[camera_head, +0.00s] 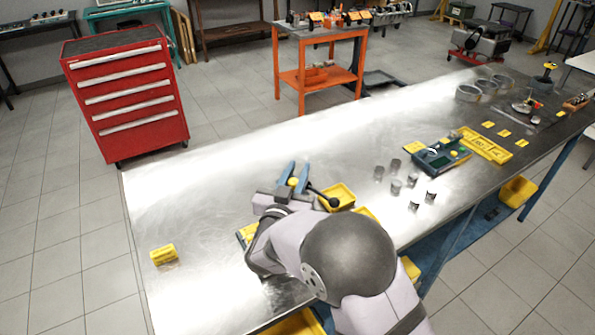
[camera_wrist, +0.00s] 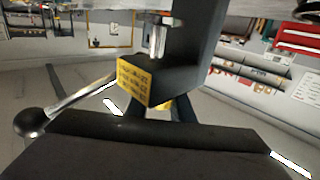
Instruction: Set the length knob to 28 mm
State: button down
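My gripper (camera_head: 290,182) is over the left half of the metal bench, at a small bench device. Two blue prongs stand apart at its end, with a round yellow part (camera_head: 293,182) between them; I cannot tell whether the prongs touch it. A lever with a black ball (camera_head: 333,202) sticks out to the right. In the wrist view, a black block with a yellow lettered label (camera_wrist: 133,86) and a metal shaft (camera_wrist: 157,40) fills the middle; the ball lever (camera_wrist: 32,122) is at left. The label is too small to read. No length knob or scale can be clearly identified.
Yellow trays (camera_head: 338,195) lie right beside the gripper, and a yellow block (camera_head: 163,254) lies to its left. Several small metal cylinders (camera_head: 396,187) and a blue-green instrument (camera_head: 441,157) stand further right. The bench's far left is mostly clear.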

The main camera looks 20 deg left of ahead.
aim_at(293, 185)
jog(key=n+y+b, duration=0.1)
jog(key=y+b, duration=0.1)
jog(key=shift+a+n+y, duration=0.25)
jog(key=shift+n+y, duration=0.15)
jog(key=shift+s+a+r+n+g+y+b, duration=0.1)
jog(key=shift+a+n+g+y+b, duration=0.2)
jog(key=shift+n+y+b, duration=0.45)
jog(key=shift+m, duration=0.25)
jog(key=c, duration=1.5)
grip_release()
jog(key=shift+c, duration=0.2)
jog(key=shift+s, duration=0.1)
jog(key=shift+b+v, duration=0.85)
jog(key=shift+v, duration=2.75)
jog(key=shift+d, duration=0.1)
